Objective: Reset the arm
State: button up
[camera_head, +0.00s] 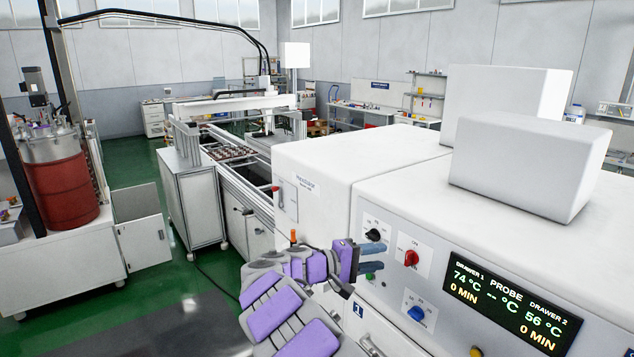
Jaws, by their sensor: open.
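My arm, grey with purple pads, reaches up from the bottom middle of the head view. My gripper (373,258) is at its end, with two blue-grey fingers pointing right and a gap between them. It is open and nothing shows between the fingers. The fingers are in front of the control panel (400,284) of a white oven-like machine (430,205), close to its knobs. I cannot tell whether they touch the panel. A black knob (376,235), a red knob (411,258) and a blue knob (416,313) sit on the panel.
A lit display (512,303) is right of the knobs, and a drawer handle (371,345) is below. White boxes (530,165) stand on the machine. A conveyor (232,153) runs behind at left. A red drum (62,190) stands far left. Green floor (165,290) is open at lower left.

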jog(key=s+d+r+m+g+y, duration=0.25)
jog(key=s+d+g, duration=0.25)
jog(key=s+d, duration=0.75)
jog(key=s+d+f+m+g+y+b, duration=0.1)
jog(key=s+y, duration=0.1)
jog(key=s, duration=0.5)
jog(key=s+d+f+m+g+y, duration=0.1)
jog(key=s+f+g+y, duration=0.1)
jog(key=s, duration=0.5)
jog(key=s+a+f+y, duration=0.3)
jog(key=s+a, duration=0.1)
jog(key=s, duration=0.4)
jog(key=s+a+f+y, duration=0.3)
jog(key=s+a, duration=0.2)
jog(key=s, duration=0.2)
jog(key=s+a+f+y+b, duration=0.1)
jog(key=s+a+f+y, duration=0.2)
jog(key=s+a, duration=0.2)
jog(key=s, duration=0.3)
jog(key=shift+s+f, duration=0.2)
jog(key=shift+s, duration=0.1)
jog(key=shift+d+m, duration=0.1)
jog(key=shift+m, duration=0.25)
